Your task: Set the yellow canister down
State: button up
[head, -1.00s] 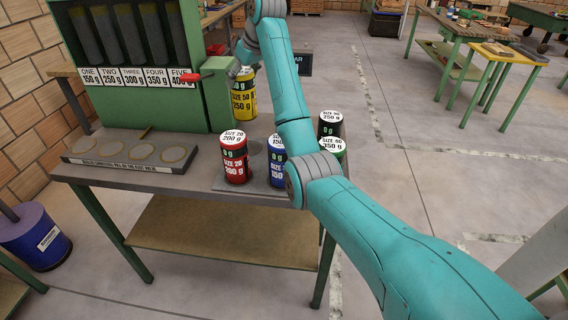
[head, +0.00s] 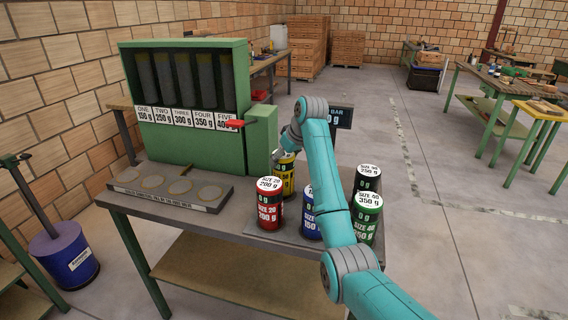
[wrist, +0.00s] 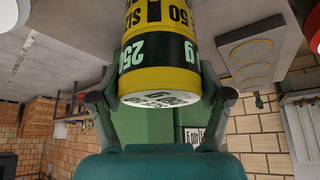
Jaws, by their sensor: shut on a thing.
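The yellow canister (head: 288,180) has a black band and a white top. It stands upright behind the red canister (head: 268,212), which hides part of it. My gripper (wrist: 160,99) is shut on the yellow canister (wrist: 158,62), one finger on each side near its top, in the wrist view. In the head view my gripper (head: 284,153) is small and partly hidden by my arm.
A blue canister (head: 310,226), a green one (head: 366,222) and a black one (head: 369,178) stand to the right. A green dispenser (head: 190,140) stands behind left. A grey strip with several round pads (head: 170,190) lies at the front left. A dark sign (head: 341,116) stands behind.

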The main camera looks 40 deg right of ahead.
jog(key=shift+f, duration=0.65)
jog(key=o, duration=1.8)
jog(key=shift+f, duration=0.15)
jog(key=shift+c, duration=0.2)
